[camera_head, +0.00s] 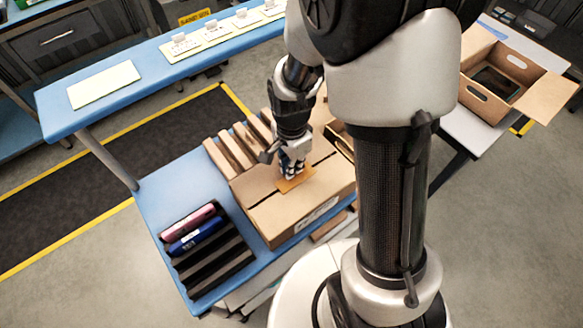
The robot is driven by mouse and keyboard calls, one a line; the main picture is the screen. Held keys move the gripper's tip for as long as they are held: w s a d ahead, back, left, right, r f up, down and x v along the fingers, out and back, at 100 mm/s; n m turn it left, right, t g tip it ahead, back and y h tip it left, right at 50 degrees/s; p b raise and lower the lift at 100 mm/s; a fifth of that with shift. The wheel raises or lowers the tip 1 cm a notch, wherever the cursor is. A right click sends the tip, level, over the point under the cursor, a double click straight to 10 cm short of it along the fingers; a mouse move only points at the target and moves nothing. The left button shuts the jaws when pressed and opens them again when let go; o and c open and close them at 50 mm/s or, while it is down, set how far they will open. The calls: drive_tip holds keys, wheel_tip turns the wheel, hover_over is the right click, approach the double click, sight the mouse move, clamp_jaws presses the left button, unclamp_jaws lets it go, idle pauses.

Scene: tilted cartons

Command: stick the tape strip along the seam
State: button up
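A closed tan carton (300,213) sits on the blue table below my arm. A dark seam line (262,198) runs across its top. An orange-tan tape strip (297,183) lies at the carton's top, by the seam, directly under my gripper (290,174). My gripper points down, with its fingertips at or just above the strip. Whether the fingers grip the strip, and whether the strip touches the carton, I cannot tell. My arm hides part of the carton's far side.
A black rack (217,265) with a pink item (188,221) and a blue item (196,237) stands on the blue table (158,203), left of the carton. Upright cardboard pieces (228,155) stand behind it. An open carton (512,75) sits on a table at right.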

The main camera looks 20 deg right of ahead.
clamp_jaws()
drive_tip(key=shift+r, duration=0.1)
idle(0.3)
drive_tip(key=shift+r+p, duration=2.9)
drive_tip(key=shift+r, duration=0.55)
drive_tip(key=shift+f, duration=0.15)
drive_tip(key=shift+f+b, duration=2.6)
drive_tip(key=shift+f, duration=0.65)
drive_tip(key=shift+f, duration=0.2)
drive_tip(key=o, duration=0.5)
unclamp_jaws()
drive_tip(key=shift+o, duration=0.2)
drive_tip(key=shift+r, duration=0.1)
